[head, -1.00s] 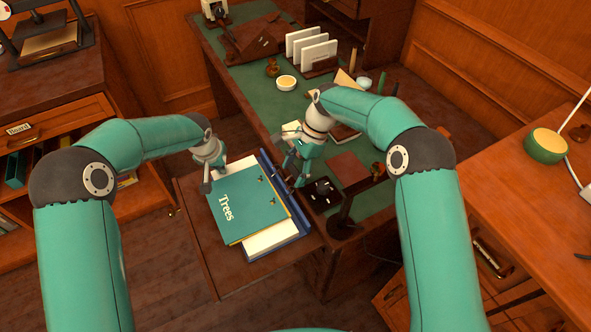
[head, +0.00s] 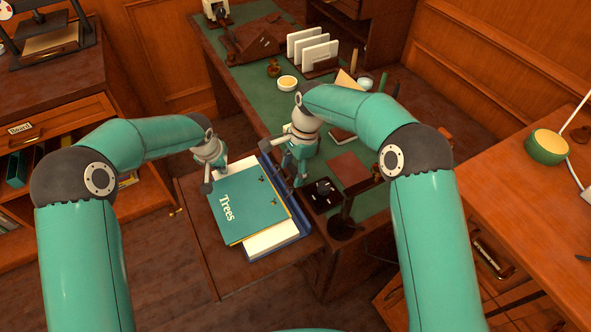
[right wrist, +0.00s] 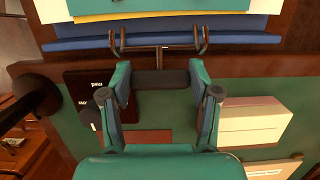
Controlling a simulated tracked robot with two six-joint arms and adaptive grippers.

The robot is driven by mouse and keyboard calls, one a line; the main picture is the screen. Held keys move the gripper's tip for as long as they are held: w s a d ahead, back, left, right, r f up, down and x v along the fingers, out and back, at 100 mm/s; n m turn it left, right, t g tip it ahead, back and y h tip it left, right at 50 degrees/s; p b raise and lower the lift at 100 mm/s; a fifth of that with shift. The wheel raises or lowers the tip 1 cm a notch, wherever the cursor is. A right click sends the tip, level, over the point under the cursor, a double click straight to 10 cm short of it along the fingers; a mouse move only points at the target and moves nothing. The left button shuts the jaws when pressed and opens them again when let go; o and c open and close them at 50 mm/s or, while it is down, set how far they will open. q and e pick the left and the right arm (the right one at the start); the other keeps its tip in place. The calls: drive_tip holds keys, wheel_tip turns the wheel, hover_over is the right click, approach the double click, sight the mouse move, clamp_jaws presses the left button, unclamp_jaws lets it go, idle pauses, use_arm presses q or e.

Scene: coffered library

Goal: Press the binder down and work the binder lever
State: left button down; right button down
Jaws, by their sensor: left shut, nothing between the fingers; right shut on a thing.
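The blue binder (head: 283,243) lies open on a pull-out wooden shelf, with white and yellow sheets and a teal sheet (head: 252,213) marked "Trees" in it. My left gripper (head: 207,186) is shut and empty at the teal sheet's upper left edge; whether it presses is unclear. My right gripper (head: 298,182) is at the binder's right side. In the right wrist view its fingers (right wrist: 160,75) are shut on the dark roller-like grip of the binder lever (right wrist: 160,78). A metal bar with two curved ends (right wrist: 157,48) stands beyond it, over the binder's blue edge.
A dark box with a knob (head: 324,194) and a stand (head: 344,225) are close right of my right gripper. White boxes (right wrist: 252,120) lie on the green desk top (head: 378,200). A small bowl (head: 287,83) and a letter rack (head: 318,60) stand farther back.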

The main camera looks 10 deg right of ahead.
sight(287, 179)
drive_tip(key=h, duration=0.1)
drive_tip(key=s+a+t+h, duration=0.1)
drive_tip(key=h, duration=0.1)
drive_tip(key=shift+a+r, duration=0.25)
drive_tip(key=shift+a, duration=0.05)
drive_tip(key=shift+s+a+r+t+h, duration=0.2)
drive_tip(key=shift+a+t+h, duration=0.15)
drive_tip(key=shift+h, duration=0.5)
drive_tip(key=shift+s+a+r+t+h, duration=0.15)
drive_tip(key=shift+a+t+h, duration=0.2)
drive_tip(key=shift+h, duration=0.5)
drive_tip(key=shift+f, duration=0.1)
drive_tip(key=shift+c, duration=1.2)
unclamp_jaws()
drive_tip(key=shift+w+a, duration=0.1)
drive_tip(key=shift+r, duration=0.2)
drive_tip(key=shift+a+r, duration=0.2)
drive_tip(key=shift+r, duration=0.25)
drive_tip(key=v, duration=0.6)
drive_tip(key=shift+s+r, duration=0.25)
